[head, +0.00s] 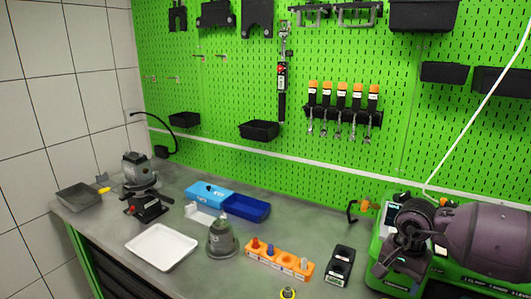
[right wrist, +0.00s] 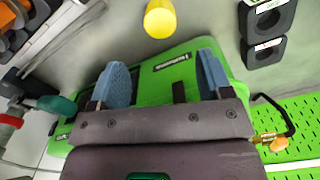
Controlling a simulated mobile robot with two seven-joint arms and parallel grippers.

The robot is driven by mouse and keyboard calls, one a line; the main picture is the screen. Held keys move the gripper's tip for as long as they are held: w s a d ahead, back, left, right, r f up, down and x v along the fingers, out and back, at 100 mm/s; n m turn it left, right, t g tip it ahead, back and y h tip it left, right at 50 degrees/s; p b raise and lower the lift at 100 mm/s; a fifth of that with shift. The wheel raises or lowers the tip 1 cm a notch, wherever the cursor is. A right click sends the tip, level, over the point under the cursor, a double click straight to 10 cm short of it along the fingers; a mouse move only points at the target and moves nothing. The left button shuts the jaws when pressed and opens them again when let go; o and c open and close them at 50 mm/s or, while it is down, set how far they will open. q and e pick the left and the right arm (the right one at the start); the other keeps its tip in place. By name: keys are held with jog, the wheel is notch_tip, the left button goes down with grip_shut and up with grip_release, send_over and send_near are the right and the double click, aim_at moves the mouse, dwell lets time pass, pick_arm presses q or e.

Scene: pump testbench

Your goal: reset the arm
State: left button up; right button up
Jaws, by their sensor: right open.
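My right arm comes in from the right edge of the head view. Its gripper (head: 385,268) hangs over a green case on the bench at the right. In the right wrist view its two blue-padded fingers (right wrist: 164,78) are spread apart with nothing between them. The green case (right wrist: 180,62) with a dark label lies beyond the fingers; I cannot tell the exact gap. My left gripper is in neither view.
A black block (head: 339,265), an orange holder (head: 279,260) and a yellow-topped part (head: 288,293) stand left of the gripper. Farther left are a grey pump part (head: 221,240), a white tray (head: 161,248) and blue bins (head: 245,205). A green pegboard (head: 230,90) closes the back.

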notch_tip(320, 180, down, 11)
jog(key=shift+p, duration=0.9)
jog(key=shift+f, duration=0.55)
jog(key=shift+r, duration=0.2)
